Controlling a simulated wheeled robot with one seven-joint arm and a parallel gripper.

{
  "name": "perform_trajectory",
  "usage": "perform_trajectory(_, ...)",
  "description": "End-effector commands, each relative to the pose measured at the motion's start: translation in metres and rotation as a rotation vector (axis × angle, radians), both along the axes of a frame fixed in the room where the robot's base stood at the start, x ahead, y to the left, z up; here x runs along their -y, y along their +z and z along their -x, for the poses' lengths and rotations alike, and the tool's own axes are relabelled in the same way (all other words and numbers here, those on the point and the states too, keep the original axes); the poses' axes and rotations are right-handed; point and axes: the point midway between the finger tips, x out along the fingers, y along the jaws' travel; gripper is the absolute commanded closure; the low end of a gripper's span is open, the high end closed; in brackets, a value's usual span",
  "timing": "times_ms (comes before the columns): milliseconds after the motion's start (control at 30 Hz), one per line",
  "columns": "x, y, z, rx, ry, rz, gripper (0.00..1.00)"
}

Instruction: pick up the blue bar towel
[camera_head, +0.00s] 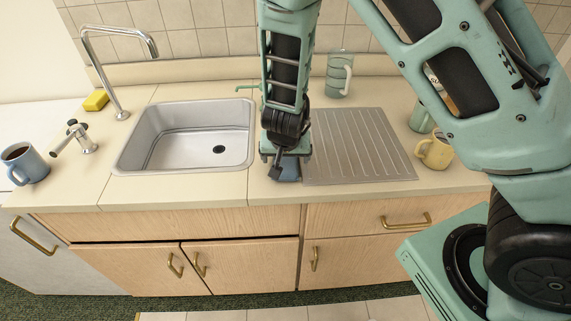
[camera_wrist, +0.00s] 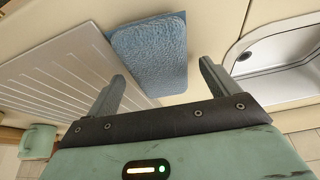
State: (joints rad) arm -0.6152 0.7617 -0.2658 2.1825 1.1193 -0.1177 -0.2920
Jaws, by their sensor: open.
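The blue bar towel (camera_wrist: 152,50) lies flat on the counter between the sink and the ridged drainboard. In the wrist view it is a textured, folded rectangle with one edge over the drainboard. In the head view only a small part of the towel (camera_head: 290,170) shows beneath my gripper. My gripper (camera_wrist: 163,73) is open, its two fingers pointing toward the towel with nothing held between them. In the head view my gripper (camera_head: 285,160) is over the counter at the towel; I cannot tell whether it touches.
The steel sink (camera_head: 133,150) is left of my gripper and the drainboard (camera_head: 365,150) is right. A yellow mug (camera_head: 437,151) stands at right, a blue mug (camera_head: 27,165) at far left, and a sponge (camera_head: 96,100) by the faucet (camera_head: 116,90).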

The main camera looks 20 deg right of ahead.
Motion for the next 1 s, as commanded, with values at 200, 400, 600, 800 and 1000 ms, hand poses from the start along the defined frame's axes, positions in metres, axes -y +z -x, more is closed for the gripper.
perform_trajectory(200,0.000,0.000,0.000,0.000,0.001,-0.001,0.18)
perform_trajectory(400,0.000,0.001,0.000,0.000,0.001,-0.001,0.61)
perform_trajectory(600,0.000,0.001,0.000,0.001,0.001,0.000,0.61)
perform_trajectory(800,-0.001,0.011,0.000,0.002,0.003,0.001,0.61)
perform_trajectory(1000,-0.002,0.048,0.000,0.003,0.005,0.001,0.61)
